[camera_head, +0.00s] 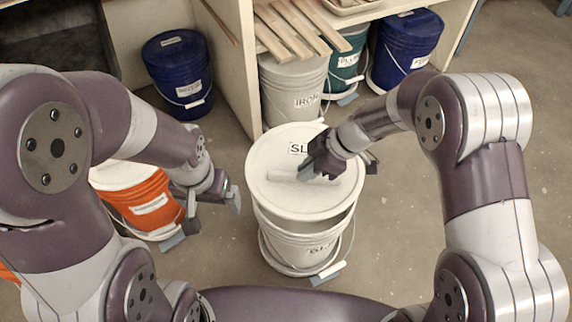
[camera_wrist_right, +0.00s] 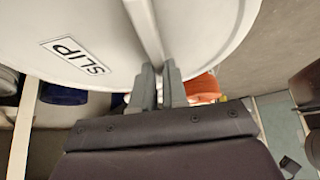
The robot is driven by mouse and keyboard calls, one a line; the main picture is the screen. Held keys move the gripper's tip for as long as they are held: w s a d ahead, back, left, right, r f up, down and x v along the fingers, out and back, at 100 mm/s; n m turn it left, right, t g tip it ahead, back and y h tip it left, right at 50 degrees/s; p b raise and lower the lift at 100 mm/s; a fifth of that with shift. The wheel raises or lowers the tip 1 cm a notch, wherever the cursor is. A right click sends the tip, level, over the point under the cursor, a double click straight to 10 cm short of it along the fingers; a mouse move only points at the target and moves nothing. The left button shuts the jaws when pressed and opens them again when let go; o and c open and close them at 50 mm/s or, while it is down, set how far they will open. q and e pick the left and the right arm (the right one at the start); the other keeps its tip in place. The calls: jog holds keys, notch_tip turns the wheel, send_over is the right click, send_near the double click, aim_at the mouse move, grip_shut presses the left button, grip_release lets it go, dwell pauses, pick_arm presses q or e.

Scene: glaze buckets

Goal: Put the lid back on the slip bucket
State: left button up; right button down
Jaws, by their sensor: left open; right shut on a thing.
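The white lid (camera_head: 275,195), labelled SLIP in the right wrist view (camera_wrist_right: 110,35), is held over the white slip bucket (camera_head: 290,242). A shadowed gap shows between lid and bucket at the front right, so the lid is not flush there. My right gripper (camera_head: 323,172) is shut on the lid's raised bar handle; its fingers also show on the bar in the right wrist view (camera_wrist_right: 160,88). My left gripper (camera_head: 232,196) is open and empty, just left of the lid. The far side of the bucket's rim is hidden under the lid.
An orange bucket (camera_head: 145,203) stands at the left, partly behind my left arm. A blue bucket (camera_head: 178,72), a white IRON bucket (camera_head: 292,92), a teal bucket (camera_head: 346,68) and another blue bucket (camera_head: 405,50) stand behind. Wooden slats (camera_head: 290,28) lie on a shelf. Floor right of the slip bucket is clear.

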aim_at(308, 183)
jog(key=shift+d+f, duration=0.15)
jog(key=shift+f, duration=0.45)
notch_tip(308, 183, down, 4)
jog(key=b, duration=0.3)
jog(key=shift+f, duration=0.2)
jog(key=shift+f+b, duration=0.4)
jog(key=shift+b, duration=0.35)
jog(key=shift+r, duration=0.1)
jog(key=shift+b, duration=0.3)
jog(key=shift+f+b, duration=0.3)
jog(key=shift+b, duration=0.3)
jog(key=shift+f+b, duration=0.2)
jog(key=shift+b, duration=0.15)
